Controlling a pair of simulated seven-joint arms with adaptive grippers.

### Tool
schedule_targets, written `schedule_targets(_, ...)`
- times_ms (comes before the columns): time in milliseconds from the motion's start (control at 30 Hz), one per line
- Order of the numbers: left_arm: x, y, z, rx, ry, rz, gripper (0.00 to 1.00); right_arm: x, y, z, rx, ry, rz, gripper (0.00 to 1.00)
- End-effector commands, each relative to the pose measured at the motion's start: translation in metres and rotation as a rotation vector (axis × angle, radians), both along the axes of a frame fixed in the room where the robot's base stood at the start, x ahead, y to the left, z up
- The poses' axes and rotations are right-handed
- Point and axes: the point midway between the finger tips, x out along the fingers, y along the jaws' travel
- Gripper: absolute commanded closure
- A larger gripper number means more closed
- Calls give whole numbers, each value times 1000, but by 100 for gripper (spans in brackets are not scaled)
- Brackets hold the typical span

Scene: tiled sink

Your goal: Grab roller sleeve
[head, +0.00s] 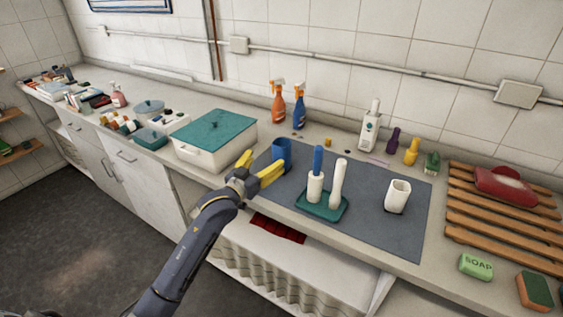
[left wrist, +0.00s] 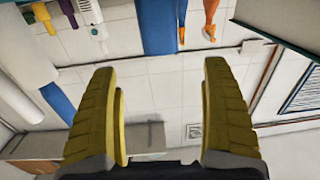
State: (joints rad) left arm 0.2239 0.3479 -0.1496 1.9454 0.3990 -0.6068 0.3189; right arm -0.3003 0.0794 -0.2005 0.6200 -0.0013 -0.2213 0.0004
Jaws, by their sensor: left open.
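A green tray (head: 322,207) on the grey mat holds two upright pieces. One is a white cylinder (head: 315,190) with a blue upper part (head: 318,160). The other is a taller plain white cylinder (head: 338,185), leaning slightly. I cannot tell for certain which is the roller sleeve. My left gripper (head: 262,167) is open and empty, left of the tray and just in front of a blue cup (head: 282,150). In the left wrist view its yellow fingers (left wrist: 165,85) are spread, with a white cylinder (left wrist: 28,65) and a blue piece (left wrist: 58,102) at the left. My right gripper is out of view.
A white box with a teal lid (head: 214,130) stands left of my gripper. Spray bottles (head: 278,102), a white dispenser (head: 370,128) and a white cup (head: 398,196) stand around the mat (head: 402,238). A wooden rack (head: 480,235) lies at the right.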

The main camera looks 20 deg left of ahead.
Motion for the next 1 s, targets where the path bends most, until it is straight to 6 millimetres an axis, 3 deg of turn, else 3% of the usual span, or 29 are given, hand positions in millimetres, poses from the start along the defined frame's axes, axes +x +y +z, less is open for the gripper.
schedule_targets(300,51,-10,1,2,0,2,18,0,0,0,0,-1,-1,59)
schedule_targets(667,69,-14,1,2,0,1,18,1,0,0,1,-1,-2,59)
schedule_targets(1000,107,-21,4,2,0,2,18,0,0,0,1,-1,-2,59)
